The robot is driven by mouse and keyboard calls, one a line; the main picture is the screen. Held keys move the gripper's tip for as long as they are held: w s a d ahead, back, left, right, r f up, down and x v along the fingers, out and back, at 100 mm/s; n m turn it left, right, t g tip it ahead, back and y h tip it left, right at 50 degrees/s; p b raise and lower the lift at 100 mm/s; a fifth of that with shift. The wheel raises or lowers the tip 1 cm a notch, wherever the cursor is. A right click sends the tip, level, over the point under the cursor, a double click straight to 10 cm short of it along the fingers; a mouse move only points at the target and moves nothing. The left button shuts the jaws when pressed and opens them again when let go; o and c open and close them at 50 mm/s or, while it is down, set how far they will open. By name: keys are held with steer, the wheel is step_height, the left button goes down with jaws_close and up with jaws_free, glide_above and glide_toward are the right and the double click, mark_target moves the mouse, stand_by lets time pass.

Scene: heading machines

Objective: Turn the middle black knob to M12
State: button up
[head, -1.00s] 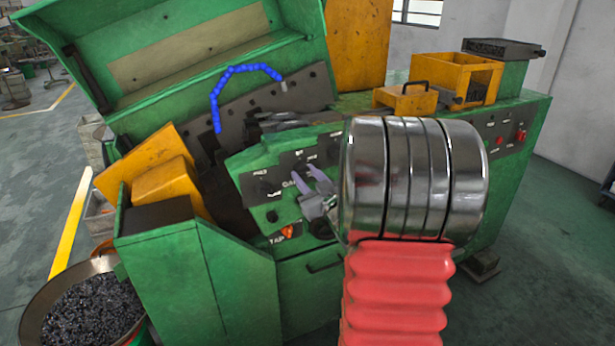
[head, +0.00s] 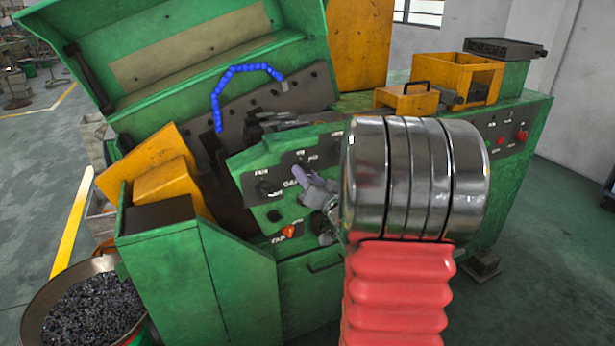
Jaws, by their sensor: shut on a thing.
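The control panel (head: 285,168) of the green machine faces me, with white markings and several dark knobs. A left black knob (head: 265,187) shows clear of my gripper. My gripper (head: 301,176), with pale purple fingers, is at the middle of the panel, shut on the middle black knob. The fingers hide that knob, so its pointer and the M12 mark cannot be read. My wrist and thick forearm cover the panel's right side.
An orange knob (head: 288,231) and a black button (head: 273,216) sit lower on the panel. The raised green cover (head: 190,50) and a blue hose (head: 217,105) are behind. A pan of dark parts (head: 92,310) stands at the lower left.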

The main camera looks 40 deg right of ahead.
steer(key=shift+d, duration=0.1)
stand_by(0.3)
steer(key=o, duration=1)
steer(key=shift+o, duration=0.2)
steer(key=v, duration=1.4)
steer(key=shift+w, duration=0.15)
